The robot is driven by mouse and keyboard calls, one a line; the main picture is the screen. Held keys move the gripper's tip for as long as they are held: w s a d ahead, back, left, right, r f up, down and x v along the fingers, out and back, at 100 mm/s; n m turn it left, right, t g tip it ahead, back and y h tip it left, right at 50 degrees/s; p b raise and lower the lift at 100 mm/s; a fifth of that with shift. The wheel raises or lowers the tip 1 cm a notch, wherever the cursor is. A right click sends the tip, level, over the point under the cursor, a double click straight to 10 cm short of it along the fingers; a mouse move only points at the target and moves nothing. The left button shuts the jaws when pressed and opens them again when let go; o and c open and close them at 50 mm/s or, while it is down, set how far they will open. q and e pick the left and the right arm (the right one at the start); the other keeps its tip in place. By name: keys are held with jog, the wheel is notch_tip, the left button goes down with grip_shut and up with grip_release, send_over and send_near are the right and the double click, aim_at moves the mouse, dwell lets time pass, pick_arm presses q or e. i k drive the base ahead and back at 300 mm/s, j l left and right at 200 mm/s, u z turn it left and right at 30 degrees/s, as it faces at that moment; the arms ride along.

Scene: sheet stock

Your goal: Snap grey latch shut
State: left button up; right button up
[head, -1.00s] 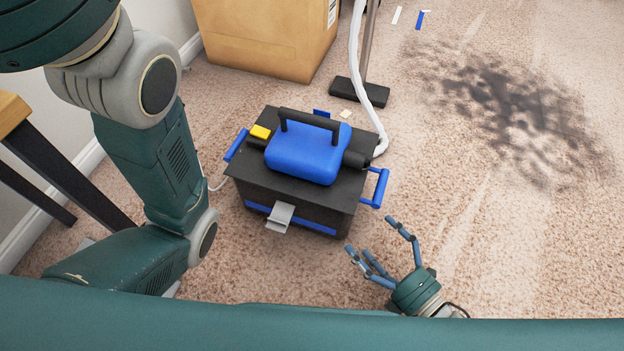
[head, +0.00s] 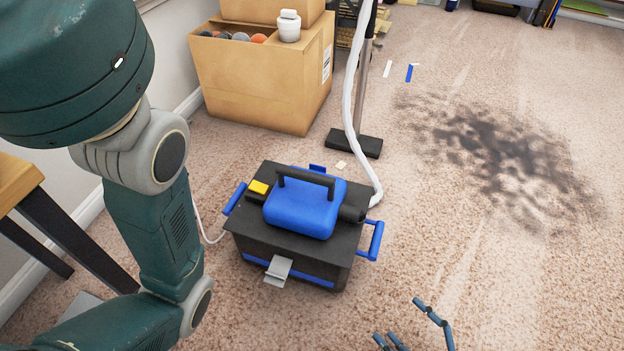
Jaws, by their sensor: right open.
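The grey latch (head: 278,270) sits on the front face of a black and blue vacuum machine (head: 301,243). The latch sticks outward and hangs at a slant, its lower end away from the box. The machine's blue top with a black handle (head: 306,178) is in place on the lid. My right gripper (head: 415,325) is open and empty at the bottom edge, to the right of and nearer than the machine. Only its fingers show, and it is apart from the latch. My left arm comes in at the left; its gripper is out of the picture.
A cardboard box (head: 262,80) with balls and a white bottle (head: 289,26) stands behind the machine. A white hose (head: 352,110) rises from the machine's right. A wooden table (head: 18,185) is at the left. Dark dirt (head: 500,150) covers carpet at the right. Carpet before the machine is clear.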

aim_at(277, 273)
jog(key=k+l, duration=0.75)
jog(key=l, duration=0.2)
